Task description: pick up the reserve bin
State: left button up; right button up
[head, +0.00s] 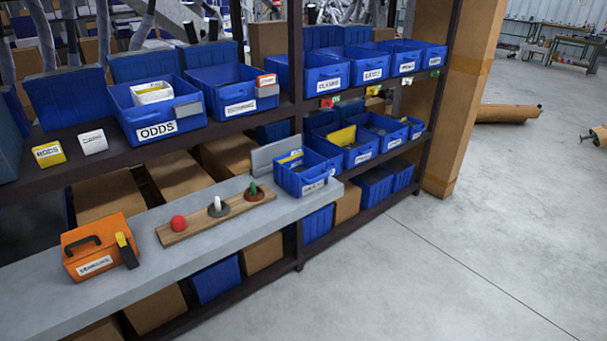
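Several blue bins with white labels stand in view, but most labels are too small to read, so I cannot tell for sure which is the reserve bin. One blue bin (318,183) stands upright on the right end of the grey bench top, with yellow and white items in it and a blurred label on its front. A bin labelled ODDS (146,116) stands on the shelf above, holding a white box. Neither of my grippers shows in the head view.
The grey bench top (200,260) carries an orange box (85,262) with a black handle and a wooden board (200,228) with a red ball and two pegs. Dark shelving (299,150) with more blue bins rises behind. The concrete floor at right is clear nearby.

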aim_at(416, 128)
jog(key=i+l+z, duration=1.15)
jog(key=i+z, duration=0.25)
jog(key=i+l+z, duration=0.15)
jog(key=i, duration=1.4)
jog(key=i+u, duration=0.15)
jog(key=i, duration=0.7)
jog(key=i+l+u, duration=0.15)
jog(key=i, duration=0.7)
jog(key=i+u, duration=0.25)
jog(key=i, duration=0.55)
jog(key=i+l+u, duration=0.25)
jog(key=i, duration=0.6)
jog(key=j, duration=0.15)
